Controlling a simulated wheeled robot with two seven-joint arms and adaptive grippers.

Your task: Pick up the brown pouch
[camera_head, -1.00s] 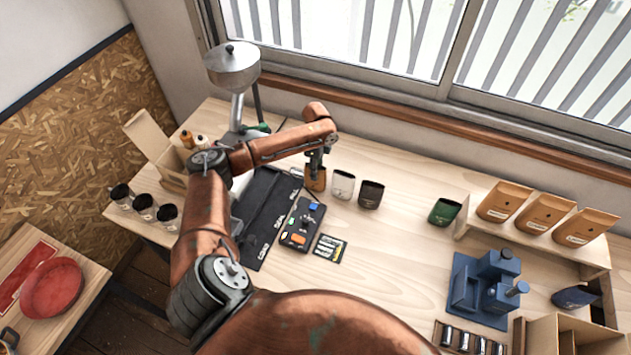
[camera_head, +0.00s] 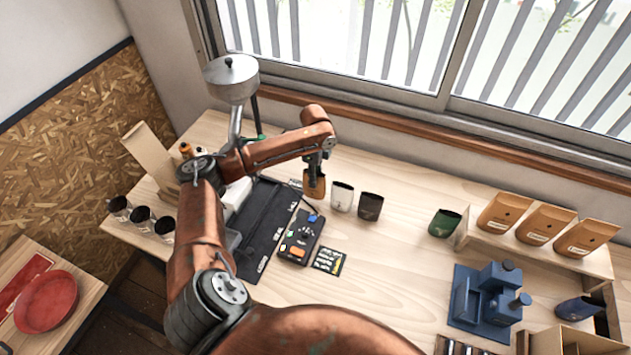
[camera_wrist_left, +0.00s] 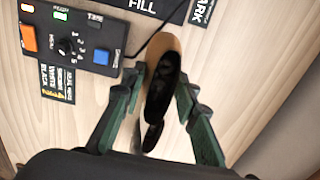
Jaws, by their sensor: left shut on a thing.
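The brown pouch (camera_head: 314,188) is small, open-topped and dark inside, and stands in a row with a white and a dark pouch. My left gripper (camera_head: 318,170) comes down on it from above and is shut on it. In the left wrist view the brown pouch (camera_wrist_left: 172,55) sits between the two green fingers of my left gripper (camera_wrist_left: 160,95). From these views I cannot tell whether its base touches the table. My right gripper is not in view.
A white pouch (camera_head: 342,197) and a dark pouch (camera_head: 370,206) stand close to the right. A control box (camera_head: 301,238) lies in front, beside a black mat (camera_head: 262,228). A green pouch (camera_head: 444,223) stands farther right, with clear table between. A steel hopper (camera_head: 231,79) stands behind left.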

